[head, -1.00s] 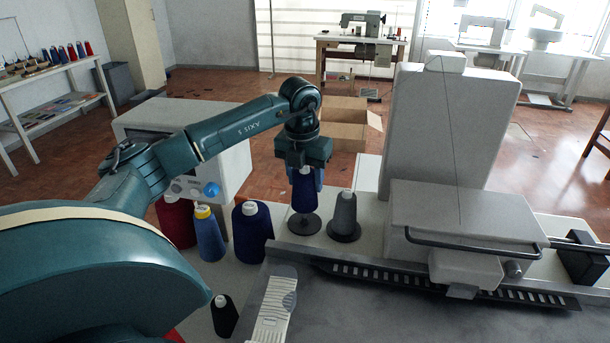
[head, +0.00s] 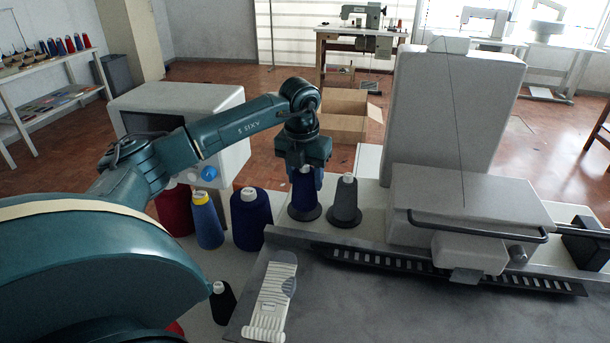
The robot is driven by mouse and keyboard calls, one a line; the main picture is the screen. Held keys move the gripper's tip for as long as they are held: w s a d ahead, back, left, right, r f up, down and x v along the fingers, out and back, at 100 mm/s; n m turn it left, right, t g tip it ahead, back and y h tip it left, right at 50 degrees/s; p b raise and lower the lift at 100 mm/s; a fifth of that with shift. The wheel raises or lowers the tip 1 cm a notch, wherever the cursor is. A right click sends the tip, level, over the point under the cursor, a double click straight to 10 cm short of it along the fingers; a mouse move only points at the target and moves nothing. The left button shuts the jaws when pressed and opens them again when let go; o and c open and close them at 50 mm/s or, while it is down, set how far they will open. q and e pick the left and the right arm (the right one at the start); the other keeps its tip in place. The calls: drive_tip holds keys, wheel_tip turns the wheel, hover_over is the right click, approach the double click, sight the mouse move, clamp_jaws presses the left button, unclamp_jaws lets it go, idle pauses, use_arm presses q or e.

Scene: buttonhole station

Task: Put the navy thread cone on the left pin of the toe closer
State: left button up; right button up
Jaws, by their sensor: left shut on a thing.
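My left gripper (head: 305,174) points down and is shut on the top of the navy thread cone (head: 304,197). The cone is upright over the dark round base (head: 304,214) of the left pin, and its lower edge appears to meet that base. The pin itself is hidden by the cone. A grey cone (head: 345,204) stands on the other round base just to the right. The toe closer (head: 465,210) is the big pale machine to the right. My right gripper is not in view.
Left of the pin stand a larger navy cone (head: 252,222), a blue cone with a yellow top (head: 208,224), a red cone (head: 175,210) and a black cone (head: 222,303). A pale ribbed sole-like piece (head: 272,298) lies in front. A white box-like machine (head: 180,100) stands behind.

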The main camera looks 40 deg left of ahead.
use_arm(q)
drive_tip(key=shift+f+b, duration=0.3)
drive_tip(key=shift+f, duration=0.2)
drive_tip(key=o, duration=1.1)
drive_tip(key=r, duration=0.4)
drive_tip(key=s+r, duration=0.1)
drive_tip(key=r, duration=0.8)
drive_tip(key=shift+s+d, duration=0.2)
drive_tip(key=shift+s, duration=0.05)
